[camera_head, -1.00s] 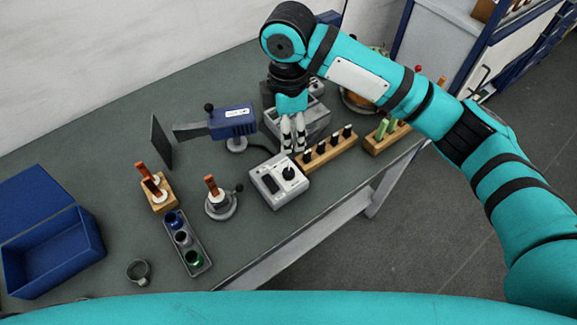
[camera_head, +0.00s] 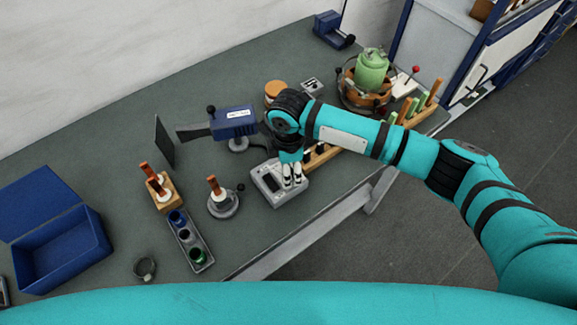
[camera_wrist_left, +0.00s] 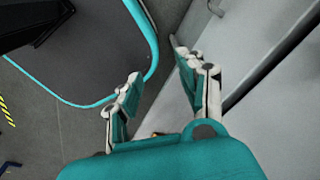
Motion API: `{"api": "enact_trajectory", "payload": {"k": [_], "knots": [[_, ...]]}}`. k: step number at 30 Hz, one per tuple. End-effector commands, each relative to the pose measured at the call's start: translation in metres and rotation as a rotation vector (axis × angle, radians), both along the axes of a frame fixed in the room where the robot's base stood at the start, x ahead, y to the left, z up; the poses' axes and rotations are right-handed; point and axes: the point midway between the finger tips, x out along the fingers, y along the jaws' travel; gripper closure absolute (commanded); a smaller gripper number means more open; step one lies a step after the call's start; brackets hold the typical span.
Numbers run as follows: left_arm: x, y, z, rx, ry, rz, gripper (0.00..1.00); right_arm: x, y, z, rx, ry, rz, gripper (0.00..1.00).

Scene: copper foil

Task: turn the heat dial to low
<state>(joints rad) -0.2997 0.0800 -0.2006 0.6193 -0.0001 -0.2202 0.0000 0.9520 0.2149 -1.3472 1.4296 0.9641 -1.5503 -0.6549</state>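The control box (camera_head: 268,185) is a light grey unit with a dark display, standing near the table's front edge in the head view. Its black heat dial is hidden behind my right gripper (camera_head: 292,184). The white fingers of that gripper point down over the right part of the box, close together. I cannot tell whether they touch or hold the dial, and its setting cannot be read. My left gripper (camera_wrist_left: 155,62) shows only in the left wrist view. Its fingers are apart with nothing between them, away from the box.
A blue heat tool (camera_head: 232,122) on a stand is behind the box. A round holder (camera_head: 223,204) with a copper-coloured roll is to its left. A wooden rack (camera_head: 322,156) adjoins its right side, partly under my arm. A blue bin (camera_head: 62,255) stands far left.

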Motion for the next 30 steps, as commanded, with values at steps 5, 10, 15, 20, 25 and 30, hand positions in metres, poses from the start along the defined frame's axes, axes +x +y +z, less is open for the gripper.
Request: {"api": "enact_trajectory", "payload": {"k": [5,10,15,20,25,30], "knots": [[-0.0003,0.0003,-0.0001,0.000,0.001,0.000,0.60,-0.0001,0.0002,0.0000,0.000,0.000,0.000,0.51],[-0.0004,0.0003,-0.0001,0.000,0.001,0.000,0.60,0.0000,0.0002,0.0002,0.000,0.000,0.000,0.73],[-0.0004,0.0003,-0.0001,0.000,0.001,0.000,0.60,-0.0001,0.0002,0.0003,0.000,0.000,0.000,0.96],[-0.0003,0.0004,0.0001,0.000,0.000,0.000,0.60,-0.0002,0.0001,0.0004,0.000,0.001,0.002,1.00],[-0.0003,0.0004,0.0012,0.000,0.000,0.001,0.60,-0.0002,0.0001,0.0007,0.000,0.001,0.029,1.00],[-0.0002,0.0004,0.0039,0.001,0.000,0.001,0.60,-0.0001,0.0002,0.0011,-0.001,0.002,0.106,1.00]]}}
